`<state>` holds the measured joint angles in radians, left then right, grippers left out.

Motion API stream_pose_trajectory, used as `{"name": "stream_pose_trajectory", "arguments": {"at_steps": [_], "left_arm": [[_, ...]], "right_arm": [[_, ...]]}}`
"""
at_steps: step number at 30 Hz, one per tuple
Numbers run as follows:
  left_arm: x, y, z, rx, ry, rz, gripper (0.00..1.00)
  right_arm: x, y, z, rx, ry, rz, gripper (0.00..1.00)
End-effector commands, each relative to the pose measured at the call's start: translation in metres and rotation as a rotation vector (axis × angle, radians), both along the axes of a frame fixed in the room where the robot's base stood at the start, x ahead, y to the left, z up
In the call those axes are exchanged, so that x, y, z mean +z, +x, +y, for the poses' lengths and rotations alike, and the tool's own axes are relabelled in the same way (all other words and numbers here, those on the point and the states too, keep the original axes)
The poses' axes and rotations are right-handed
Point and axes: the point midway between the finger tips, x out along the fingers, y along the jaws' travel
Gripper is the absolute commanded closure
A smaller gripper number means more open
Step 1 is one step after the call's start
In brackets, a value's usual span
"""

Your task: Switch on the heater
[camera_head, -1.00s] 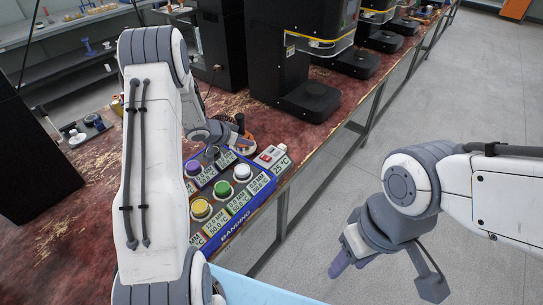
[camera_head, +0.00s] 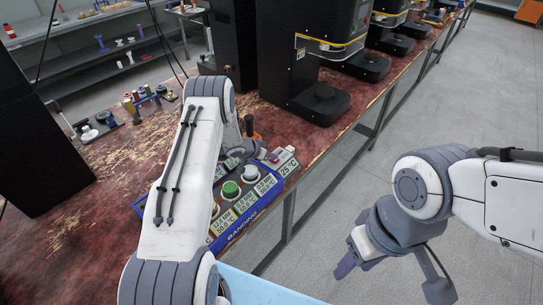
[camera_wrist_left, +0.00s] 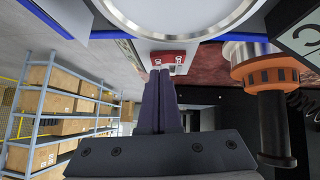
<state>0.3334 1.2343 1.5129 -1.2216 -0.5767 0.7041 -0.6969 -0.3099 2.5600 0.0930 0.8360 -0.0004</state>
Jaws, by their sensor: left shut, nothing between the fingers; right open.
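The heater unit is a small white box (camera_head: 289,168) marked 25 °C at the far right end of the blue banding panel (camera_head: 240,231). Its red rocker switch (camera_wrist_left: 168,58) shows in the left wrist view, straight ahead of my fingertips. My left gripper (camera_wrist_left: 160,76) is shut and empty, its dark fingers pointing at the switch. I cannot tell whether the tips touch it. In the head view my left arm and wrist hide part of the panel and most of the switch. My right gripper (camera_head: 345,266) hangs over the floor, away from the bench.
Green (camera_head: 230,188) and white (camera_head: 249,172) knobs stand on the panel beside my left wrist. An orange and black tool (camera_wrist_left: 268,76) stands close right of my fingers in the wrist view. Black machines (camera_head: 320,100) line the bench behind. The floor at right is clear.

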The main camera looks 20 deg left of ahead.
Motion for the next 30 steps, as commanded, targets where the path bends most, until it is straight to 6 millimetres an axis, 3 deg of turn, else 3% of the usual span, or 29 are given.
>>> {"name": "stream_pose_trajectory", "arguments": {"at_steps": [13, 17, 30], "left_arm": [[-0.007, -0.001, -0.001, 0.0, 0.0, -0.001, 1.0], [-0.017, -0.001, -0.004, -0.001, 0.0, 0.0, 1.0], [-0.014, 0.001, 0.0, -0.002, -0.001, 0.002, 1.0]], "right_arm": [[0.001, 0.0, 0.0, 0.0, 0.0, 0.0, 0.5], [-0.008, 0.0, 0.0, 0.0, 0.0, 0.0, 0.5], [-0.003, 0.0, 0.0, 0.0, 0.0, 0.0, 0.5]]}}
